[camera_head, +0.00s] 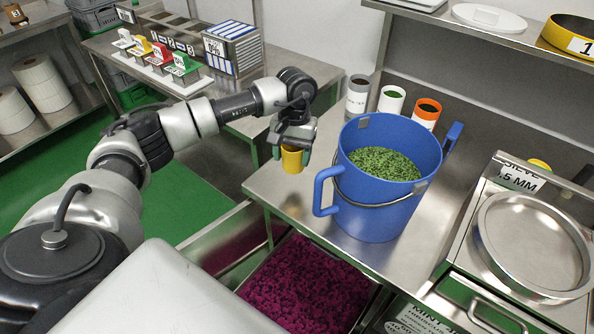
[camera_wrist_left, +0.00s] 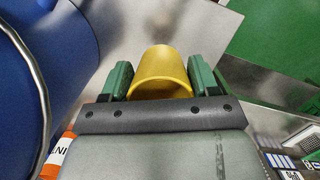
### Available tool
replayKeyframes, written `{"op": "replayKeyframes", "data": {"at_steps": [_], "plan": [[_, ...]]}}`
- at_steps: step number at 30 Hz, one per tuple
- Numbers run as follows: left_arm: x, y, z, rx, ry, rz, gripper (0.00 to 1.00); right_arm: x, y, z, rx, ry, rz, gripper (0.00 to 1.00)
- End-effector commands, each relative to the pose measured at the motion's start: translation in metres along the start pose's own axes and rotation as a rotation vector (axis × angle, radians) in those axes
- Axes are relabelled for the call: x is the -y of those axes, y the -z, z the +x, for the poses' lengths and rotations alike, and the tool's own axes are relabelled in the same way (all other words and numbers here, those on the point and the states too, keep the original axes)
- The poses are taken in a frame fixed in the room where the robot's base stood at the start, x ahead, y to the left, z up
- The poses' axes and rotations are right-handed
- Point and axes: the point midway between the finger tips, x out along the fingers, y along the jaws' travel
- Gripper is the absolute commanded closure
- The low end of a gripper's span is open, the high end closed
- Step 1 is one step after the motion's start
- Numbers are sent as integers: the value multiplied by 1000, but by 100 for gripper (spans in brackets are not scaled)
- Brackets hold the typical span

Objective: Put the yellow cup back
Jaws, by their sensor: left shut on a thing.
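My left gripper (camera_head: 292,152) is shut on the yellow cup (camera_head: 292,163), a plain cup with its lower part showing below the fingers. In the left wrist view the green fingers press on both sides of the yellow cup (camera_wrist_left: 162,70). The cup appears above the left edge of the steel table (camera_head: 270,192), left of the blue bucket (camera_head: 372,215). I cannot tell its exact height over the table. My right gripper is not in view.
The blue bucket holds green leaves (camera_head: 385,163) and has side handles. Three canisters, grey (camera_head: 357,97), white (camera_head: 391,103) and orange-rimmed (camera_head: 425,114), stand behind it. A round sieve (camera_head: 535,240) is at the right. A bin of magenta material (camera_head: 310,285) lies below the table's front.

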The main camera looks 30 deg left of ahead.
Motion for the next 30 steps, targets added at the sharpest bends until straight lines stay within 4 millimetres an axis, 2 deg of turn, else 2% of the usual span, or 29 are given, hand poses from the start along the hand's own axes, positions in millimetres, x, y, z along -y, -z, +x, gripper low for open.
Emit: {"op": "replayKeyframes", "data": {"at_steps": [3,8,16,27,28,30], "plan": [[0,3,18,2,0,0,66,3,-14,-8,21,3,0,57],[0,6,31,1,-2,0,66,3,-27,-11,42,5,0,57],[0,11,63,2,-1,0,66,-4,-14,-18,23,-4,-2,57],[0,13,70,-1,-1,1,66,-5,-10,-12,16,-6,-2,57],[0,12,68,-1,-1,1,35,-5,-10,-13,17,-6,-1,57],[0,12,68,-1,-1,1,24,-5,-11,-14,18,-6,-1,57]]}}
